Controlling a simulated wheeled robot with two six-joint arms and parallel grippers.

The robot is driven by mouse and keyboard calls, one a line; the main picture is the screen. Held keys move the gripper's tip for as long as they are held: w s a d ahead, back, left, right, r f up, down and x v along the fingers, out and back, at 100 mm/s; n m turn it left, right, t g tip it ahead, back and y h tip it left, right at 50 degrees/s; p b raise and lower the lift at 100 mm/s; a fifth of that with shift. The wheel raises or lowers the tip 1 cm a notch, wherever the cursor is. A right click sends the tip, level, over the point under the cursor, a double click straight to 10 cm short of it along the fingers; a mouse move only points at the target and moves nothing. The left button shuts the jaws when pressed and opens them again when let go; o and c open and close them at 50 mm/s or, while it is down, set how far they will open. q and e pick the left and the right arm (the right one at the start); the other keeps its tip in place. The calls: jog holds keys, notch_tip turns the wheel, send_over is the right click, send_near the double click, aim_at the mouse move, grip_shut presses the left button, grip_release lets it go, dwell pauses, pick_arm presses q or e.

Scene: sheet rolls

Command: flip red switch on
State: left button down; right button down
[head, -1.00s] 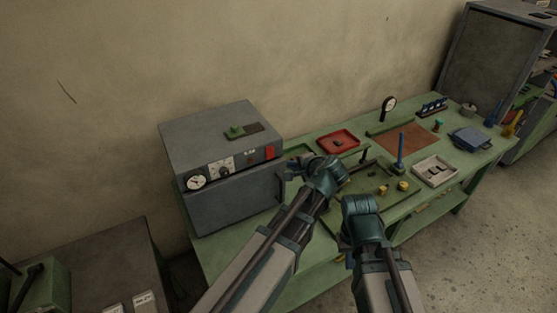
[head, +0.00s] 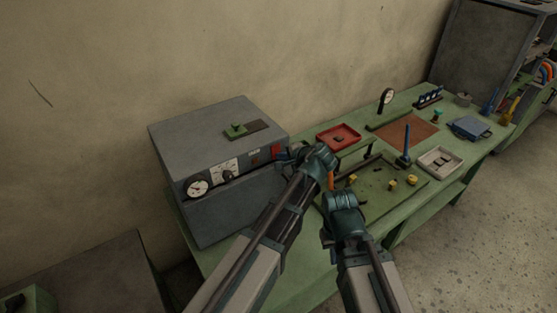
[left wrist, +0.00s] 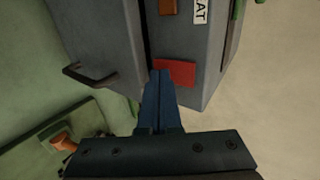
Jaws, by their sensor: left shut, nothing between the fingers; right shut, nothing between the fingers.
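The red switch (head: 275,152) is a small red block at the right end of the grey oven's (head: 213,210) front panel. In the left wrist view the red switch (left wrist: 179,72) is a flat red plate on the grey casing. My left gripper (head: 281,157) is shut and empty. Its blue-grey fingertips (left wrist: 159,73) overlap the switch's left edge in the wrist view; I cannot tell whether they touch it. My right gripper (head: 338,190) is shut and empty over the green bench, away from the switch; its fingertips are hard to make out.
The oven front has a dial gauge (head: 198,188), a knob (head: 228,176) and a door handle (left wrist: 88,76). A red tray (head: 338,137), a blue-handled tool (head: 406,145) and a white tray (head: 441,160) are on the green bench. Free floor lies at the right.

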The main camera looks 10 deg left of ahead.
jog(key=shift+d, duration=0.1)
jog(key=shift+f, duration=0.1)
dwell(0.5)
jog(key=shift+r+p, duration=0.75)
jog(key=shift+r, duration=0.05)
